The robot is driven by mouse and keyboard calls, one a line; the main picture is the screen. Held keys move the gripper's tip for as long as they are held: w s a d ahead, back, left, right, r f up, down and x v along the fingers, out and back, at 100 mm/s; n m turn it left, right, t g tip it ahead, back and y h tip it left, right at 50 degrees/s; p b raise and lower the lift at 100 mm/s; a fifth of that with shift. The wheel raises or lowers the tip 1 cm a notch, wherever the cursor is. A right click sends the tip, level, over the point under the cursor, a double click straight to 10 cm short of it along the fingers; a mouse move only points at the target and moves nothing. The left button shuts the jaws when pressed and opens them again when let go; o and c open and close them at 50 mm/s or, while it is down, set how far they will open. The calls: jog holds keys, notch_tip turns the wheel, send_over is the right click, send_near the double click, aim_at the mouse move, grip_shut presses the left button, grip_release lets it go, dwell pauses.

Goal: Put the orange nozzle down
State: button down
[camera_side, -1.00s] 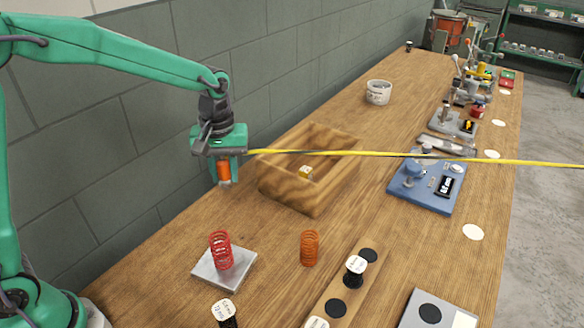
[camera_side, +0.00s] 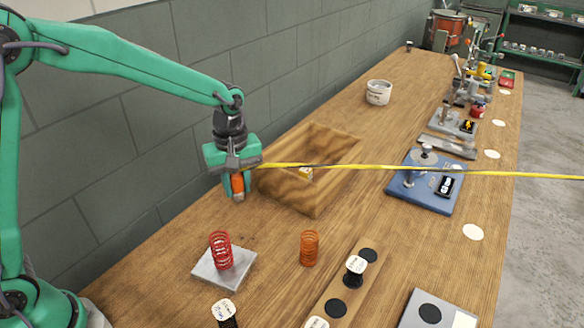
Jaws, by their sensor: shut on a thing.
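The orange nozzle (camera_side: 238,185) is a short orange cylinder with a pale lower end. My gripper (camera_side: 236,178) is shut on it and holds it upright, pointing down, beside the near left side of the wooden box. Whether the nozzle's lower end touches the table cannot be told from this view. The fingers hide part of the nozzle.
An open wooden box (camera_side: 318,193) holds a small yellow item. A yellow cable (camera_side: 420,171) crosses the view from my gripper to the right. A red spring (camera_side: 221,251) stands on a metal plate (camera_side: 236,272), near an orange spring (camera_side: 310,248). Bare table lies between.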

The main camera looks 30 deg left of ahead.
send_over(228, 202)
notch_tip(228, 202, down, 7)
jog(key=shift+r, duration=0.1)
jog(key=shift+f, duration=1.85)
jog(key=shift+f, duration=0.25)
jog(key=c, duration=1.1)
grip_release()
jog(key=shift+c, duration=0.2)
jog(key=shift+r, duration=0.15)
notch_tip(228, 202, up, 8)
jog(key=shift+s+f, duration=0.15)
jog(key=shift+f, duration=0.05)
